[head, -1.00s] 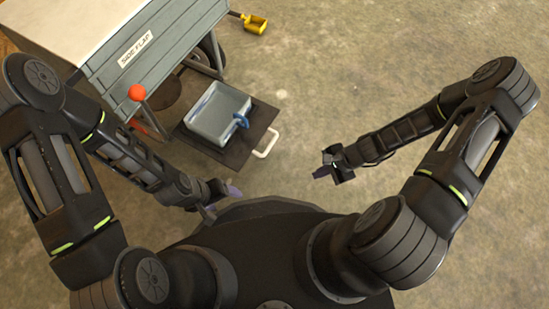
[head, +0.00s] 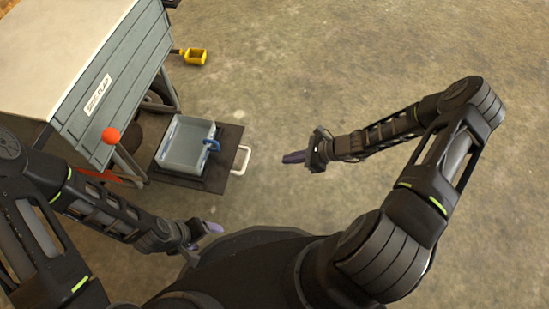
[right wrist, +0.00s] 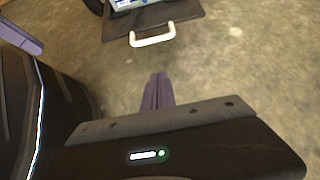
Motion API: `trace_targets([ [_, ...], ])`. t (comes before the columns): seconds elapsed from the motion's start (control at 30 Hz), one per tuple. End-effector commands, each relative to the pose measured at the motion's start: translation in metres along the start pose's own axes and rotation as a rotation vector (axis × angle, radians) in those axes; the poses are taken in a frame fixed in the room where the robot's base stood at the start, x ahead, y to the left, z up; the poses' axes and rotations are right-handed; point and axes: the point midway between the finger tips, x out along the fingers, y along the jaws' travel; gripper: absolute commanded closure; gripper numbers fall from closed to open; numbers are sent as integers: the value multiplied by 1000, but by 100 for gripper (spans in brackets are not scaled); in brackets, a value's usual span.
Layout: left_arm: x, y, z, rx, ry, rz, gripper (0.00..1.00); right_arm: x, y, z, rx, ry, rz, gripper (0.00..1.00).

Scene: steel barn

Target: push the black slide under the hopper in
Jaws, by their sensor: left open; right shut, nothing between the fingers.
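The black slide (head: 226,146) sticks out from under the grey hopper (head: 118,92), which has a label on its side. A white handle (head: 240,160) is on the slide's outer edge. A grey-blue bin (head: 172,163) with a blue clip stands on the slide. My right gripper (head: 288,158) is shut and empty, to the right of the handle and apart from it. In the right wrist view its purple fingers (right wrist: 157,92) point toward the handle (right wrist: 152,40) with bare floor between. My left gripper (head: 207,237) is open, below the slide near my base.
An orange-red ball knob (head: 110,136) stands on a lever at the hopper's near side. A yellow scoop (head: 195,56) juts out past the hopper's far end. The concrete floor right of the slide is clear.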

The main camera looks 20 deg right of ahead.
Motion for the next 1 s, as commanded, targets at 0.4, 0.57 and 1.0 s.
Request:
trace_targets([
  [0.4,34,-10,-3,-2,15,0,27,70,1,-4,-2,-2,3,100],
  [0.57,48,-15,-5,-3,22,0,27,102,1,-3,-1,-2,3,100],
  [1.0,55,-18,-6,-4,22,3,27,120,0,31,-2,1,0,100],
])
